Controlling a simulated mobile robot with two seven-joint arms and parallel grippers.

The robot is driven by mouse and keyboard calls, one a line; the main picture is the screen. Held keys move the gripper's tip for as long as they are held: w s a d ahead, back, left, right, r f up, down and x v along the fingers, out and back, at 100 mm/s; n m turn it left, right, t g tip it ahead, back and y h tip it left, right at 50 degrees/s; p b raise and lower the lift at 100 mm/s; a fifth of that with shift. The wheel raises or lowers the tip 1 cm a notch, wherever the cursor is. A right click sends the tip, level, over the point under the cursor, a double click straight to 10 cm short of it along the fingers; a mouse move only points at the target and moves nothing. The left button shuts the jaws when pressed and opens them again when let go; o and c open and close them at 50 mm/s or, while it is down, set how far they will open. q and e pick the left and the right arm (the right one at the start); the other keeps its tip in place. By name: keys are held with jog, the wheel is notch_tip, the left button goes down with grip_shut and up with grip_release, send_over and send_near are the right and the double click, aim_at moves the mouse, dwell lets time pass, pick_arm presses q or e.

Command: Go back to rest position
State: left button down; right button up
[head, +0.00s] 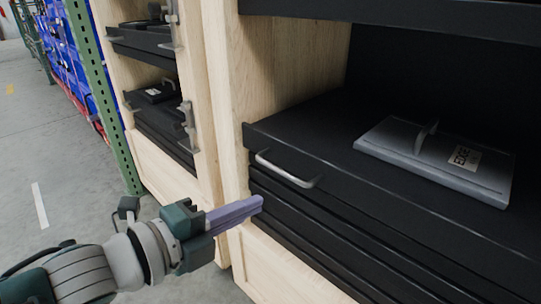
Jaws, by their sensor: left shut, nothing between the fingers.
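My left gripper (257,203) comes in from the lower left. Its purple-grey fingers are shut together with nothing between them. The fingertips show in front of the black drawer stack, below and left of a silver bar handle (287,171). From this view I cannot tell whether they touch the drawer front. My right gripper is not in view.
A wooden shelf unit (231,90) holds black drawers (400,247). A grey lidded case (436,158) with a handle and label lies on the upper black surface. Another similar unit (157,165) stands left, beside a green post (107,104). Grey floor (75,160) is open at left.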

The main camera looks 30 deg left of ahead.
pick_arm(q)
jog(key=r+p+v, duration=0.1)
jog(key=v, duration=0.5)
jog(key=shift+w, duration=0.2)
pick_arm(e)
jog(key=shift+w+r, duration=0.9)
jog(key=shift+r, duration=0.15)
